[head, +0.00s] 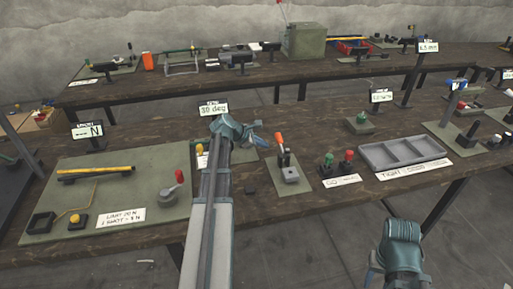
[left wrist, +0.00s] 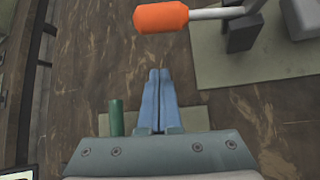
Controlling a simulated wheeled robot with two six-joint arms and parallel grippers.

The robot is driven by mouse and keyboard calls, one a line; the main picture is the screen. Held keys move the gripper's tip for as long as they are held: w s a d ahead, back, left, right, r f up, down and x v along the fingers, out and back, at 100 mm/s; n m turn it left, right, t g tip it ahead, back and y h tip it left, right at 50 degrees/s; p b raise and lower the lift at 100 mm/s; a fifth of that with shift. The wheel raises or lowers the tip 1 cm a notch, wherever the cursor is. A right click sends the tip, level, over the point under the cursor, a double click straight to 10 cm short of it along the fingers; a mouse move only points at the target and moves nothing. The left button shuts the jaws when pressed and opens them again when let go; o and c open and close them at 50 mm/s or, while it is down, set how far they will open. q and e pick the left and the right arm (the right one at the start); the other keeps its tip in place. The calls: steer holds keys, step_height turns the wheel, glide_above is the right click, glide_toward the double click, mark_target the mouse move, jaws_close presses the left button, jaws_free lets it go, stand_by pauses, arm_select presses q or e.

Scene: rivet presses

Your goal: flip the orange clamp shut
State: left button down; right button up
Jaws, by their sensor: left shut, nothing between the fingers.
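The orange clamp stands on a small green plate in the middle of the near bench. Its orange handle (head: 279,138) points up, tilted slightly left, above a grey block (head: 290,174). In the left wrist view the orange handle (left wrist: 160,17) lies on its pale rod at the top, beyond my fingertips. My left gripper (head: 260,135) is shut and empty, just left of the handle in the head view. Its blue fingers (left wrist: 160,78) are together and apart from the handle. My right gripper (head: 375,268) is low at the right, away from the clamp; its fingers are mostly hidden.
A green post (left wrist: 117,117) stands close beside my left fingers. A green board (head: 130,180) with a red-knobbed lever (head: 178,180) lies left.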

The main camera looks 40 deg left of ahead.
arm_select(q)
steer(key=shift+w+d+r+p, duration=0.25)
steer(key=shift+d+r+p, duration=0.2)
steer(key=shift+r+p, duration=0.25)
steer(key=shift+w+d+r+p, duration=0.2)
steer(key=shift+d+r+p, duration=0.25)
steer(key=shift+p, duration=0.3)
steer(key=shift+w+d+r+p, duration=0.1)
steer(key=shift+d+r+p, duration=0.2)
steer(key=shift+p, duration=0.05)
steer(key=shift+d+r+t, duration=0.1)
steer(key=shift+r+t, duration=0.15)
steer(key=shift+t, duration=0.05)
